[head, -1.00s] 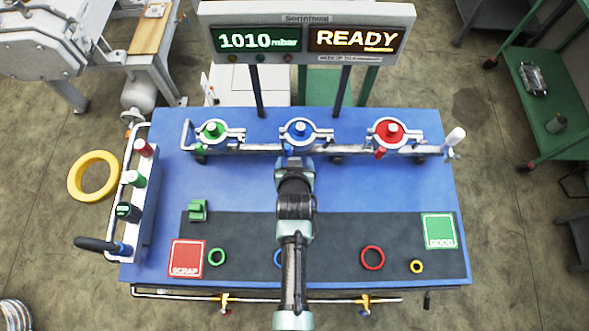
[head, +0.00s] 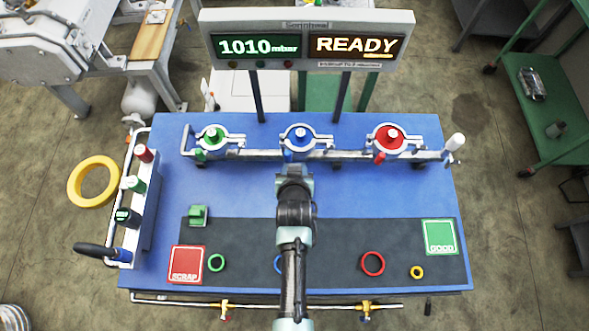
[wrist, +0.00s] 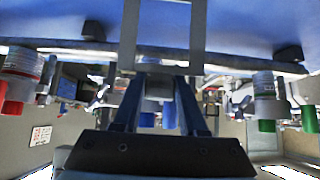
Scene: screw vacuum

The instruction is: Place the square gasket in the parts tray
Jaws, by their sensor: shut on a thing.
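In the wrist view a grey square frame (wrist: 197,30), which looks like the square gasket, stands at my fingertips with blue showing through its opening. My gripper (wrist: 162,72) is shut on its lower edge. In the head view my gripper (head: 295,168) is over the blue bench, just in front of the middle blue-capped port (head: 299,137). The gasket cannot be made out there. I cannot identify a parts tray; a dark mat (head: 340,240) lies along the front of the bench.
The mat bears a red SCRAP square (head: 186,264), a green GOOD square (head: 440,237) and coloured rings, including a red ring (head: 363,264). My arm partly hides the blue ring (head: 277,264). Green-capped (head: 213,136) and red-capped (head: 388,137) ports flank the middle one on a rail.

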